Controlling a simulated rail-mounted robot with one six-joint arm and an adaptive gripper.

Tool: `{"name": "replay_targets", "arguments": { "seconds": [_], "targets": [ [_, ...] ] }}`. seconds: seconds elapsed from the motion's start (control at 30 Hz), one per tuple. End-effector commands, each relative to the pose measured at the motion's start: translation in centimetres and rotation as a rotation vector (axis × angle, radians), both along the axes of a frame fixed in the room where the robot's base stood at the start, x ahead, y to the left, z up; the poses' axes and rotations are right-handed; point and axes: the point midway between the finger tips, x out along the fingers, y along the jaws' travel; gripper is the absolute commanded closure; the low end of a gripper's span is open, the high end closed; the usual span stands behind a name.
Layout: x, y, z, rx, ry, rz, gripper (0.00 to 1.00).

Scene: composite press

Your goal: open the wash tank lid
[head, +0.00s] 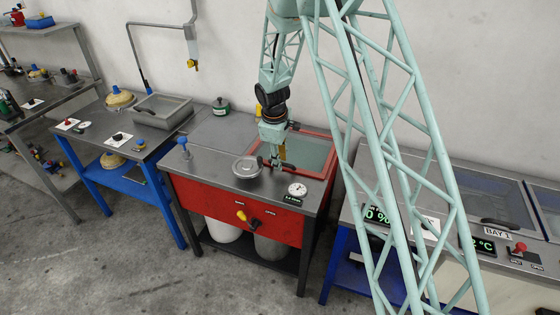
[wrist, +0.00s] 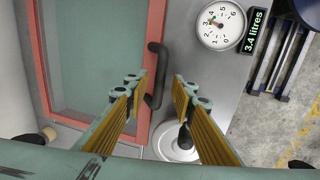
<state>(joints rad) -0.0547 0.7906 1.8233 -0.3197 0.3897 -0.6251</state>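The wash tank lid is a red-framed panel with a grey-green pane (wrist: 95,55); it lies flat in the top of the red tank (head: 240,210) and looks closed. In the head view the lid (head: 312,152) is partly hidden by my arm. A black bar handle (wrist: 156,75) runs along the lid's edge in the wrist view. My gripper (wrist: 158,83) is open and empty, with its yellow-padded fingers apart. The handle shows between the fingertips in the wrist view; I cannot tell whether they reach down to its height. My gripper also shows above the tank in the head view (head: 281,155).
A round dial (wrist: 220,25) and a "3.4 litres" display (wrist: 255,30) sit beside the handle. A round metal cap (head: 247,167) stands on the tank top. A blue-legged bench (head: 150,140) is to the left; the BAY 1 unit (head: 490,200) is to the right.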

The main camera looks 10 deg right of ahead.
Motion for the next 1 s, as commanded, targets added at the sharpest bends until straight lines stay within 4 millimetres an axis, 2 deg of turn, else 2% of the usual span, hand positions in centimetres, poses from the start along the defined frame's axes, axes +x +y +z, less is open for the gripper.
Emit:
{"name": "replay_targets", "arguments": {
  "seconds": [0.27, 0.57, 1.0],
  "targets": [
    [0.03, -0.01, -0.05, 0.000, 0.000, 0.000, 0.76],
    [0.01, 0.00, -0.05, 0.000, 0.000, 0.000, 1.00],
    [0.05, -0.38, 0.34, 0.004, 0.007, -0.004, 1.00]
  ]
}}
